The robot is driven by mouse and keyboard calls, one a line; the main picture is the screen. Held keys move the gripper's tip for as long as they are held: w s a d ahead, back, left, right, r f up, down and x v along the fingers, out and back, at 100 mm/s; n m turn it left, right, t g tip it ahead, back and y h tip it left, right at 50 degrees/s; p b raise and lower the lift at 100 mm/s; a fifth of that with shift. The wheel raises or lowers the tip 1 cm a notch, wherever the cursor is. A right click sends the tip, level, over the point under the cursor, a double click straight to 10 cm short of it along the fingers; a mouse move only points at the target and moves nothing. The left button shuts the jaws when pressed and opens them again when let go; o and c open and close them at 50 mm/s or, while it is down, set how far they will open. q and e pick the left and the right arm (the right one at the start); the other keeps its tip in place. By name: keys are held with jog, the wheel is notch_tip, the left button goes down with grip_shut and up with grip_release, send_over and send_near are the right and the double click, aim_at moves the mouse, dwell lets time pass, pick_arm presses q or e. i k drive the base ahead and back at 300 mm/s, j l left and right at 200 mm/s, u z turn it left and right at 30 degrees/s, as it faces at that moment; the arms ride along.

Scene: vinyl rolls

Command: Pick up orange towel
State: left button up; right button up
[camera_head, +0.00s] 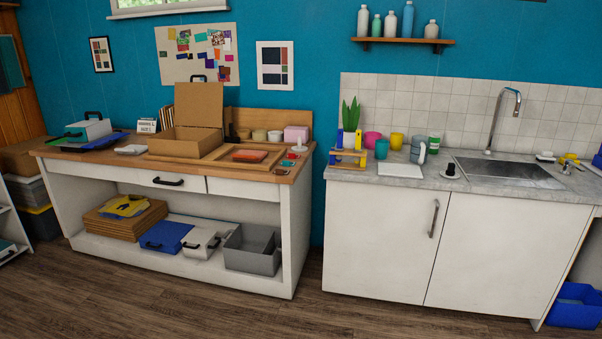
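A small flat orange item (249,155) lies inside a wooden frame or tray (222,157) on the right half of the wooden workbench top. It may be the folded orange towel, but it is too small to be sure. No other orange cloth shows clearly. Neither of my grippers is in view.
An open cardboard box (186,140) stands left of the frame on the workbench (115,160). Right of a gap is a sink counter (408,175) with cups and a sink (497,171). A blue bin (575,307) sits at the lower right. The wooden floor (170,305) in front is clear.

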aim_at(250, 156)
jog(key=i+u, duration=0.1)
jog(key=i, duration=0.45)
jog(key=i+l+u, duration=0.15)
jog(key=i, duration=0.4)
jog(key=i+l+u, duration=0.1)
jog(key=i, duration=0.5)
